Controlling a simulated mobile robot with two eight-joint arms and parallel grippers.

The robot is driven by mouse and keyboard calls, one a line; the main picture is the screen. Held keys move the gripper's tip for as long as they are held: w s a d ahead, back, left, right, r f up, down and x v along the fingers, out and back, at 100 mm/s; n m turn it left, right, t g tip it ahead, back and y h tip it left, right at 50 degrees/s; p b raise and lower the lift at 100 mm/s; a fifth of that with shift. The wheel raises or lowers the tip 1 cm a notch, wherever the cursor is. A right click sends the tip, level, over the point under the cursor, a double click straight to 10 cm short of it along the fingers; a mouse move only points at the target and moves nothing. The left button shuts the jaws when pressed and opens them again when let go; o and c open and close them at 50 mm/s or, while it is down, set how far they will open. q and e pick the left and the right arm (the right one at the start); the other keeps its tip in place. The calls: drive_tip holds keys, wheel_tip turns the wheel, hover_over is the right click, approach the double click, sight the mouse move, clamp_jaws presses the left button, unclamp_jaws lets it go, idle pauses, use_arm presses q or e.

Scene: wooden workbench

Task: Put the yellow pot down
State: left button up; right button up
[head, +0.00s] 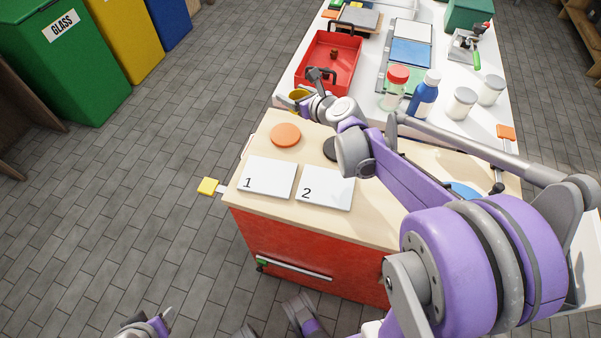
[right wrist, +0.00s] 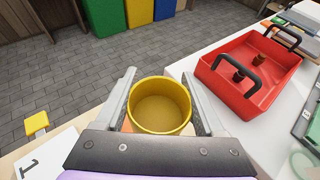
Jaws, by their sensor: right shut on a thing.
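The yellow pot (head: 297,94) is a small round cup, held near the far left corner of the wooden bench top (head: 262,150), beside the white table. In the right wrist view the pot (right wrist: 160,106) is upright with its open mouth facing me, and looks empty. My right gripper (head: 306,91) is shut on it, one finger on each side. The pot's underside is hidden, so its height above the surface cannot be told. What seems to be my left gripper (head: 146,326) is at the bottom edge, partly cut off; its fingers are unclear.
On the bench lie an orange disc (head: 285,134), a partly hidden black disc (head: 330,148), a blue disc (head: 465,189) and white plates 1 (head: 268,176) and 2 (head: 327,188). A red tray (head: 303,83) and several jars stand on the white table beyond.

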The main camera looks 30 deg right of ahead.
drive_tip(key=m+h+b, duration=0.1)
drive_tip(key=b, duration=0.2)
hover_over(310, 125)
wheel_tip(310, 125, down, 2)
wheel_tip(310, 125, down, 5)
drive_tip(key=shift+d+f+b, duration=0.1)
drive_tip(key=shift+f+b, duration=0.1)
drive_tip(key=shift+b, duration=0.45)
use_arm(q)
wheel_tip(310, 125, down, 8)
drive_tip(key=b, duration=0.1)
drive_tip(key=shift+w, duration=0.25)
use_arm(e)
drive_tip(key=shift+f, duration=2.15)
use_arm(q)
drive_tip(key=shift+f, duration=0.1)
use_arm(e)
drive_tip(key=shift+f, duration=0.1)
drive_tip(key=o, duration=1)
use_arm(q)
drive_tip(key=shift+f, duration=0.1)
use_arm(e)
drive_tip(key=shift+o, duration=0.2)
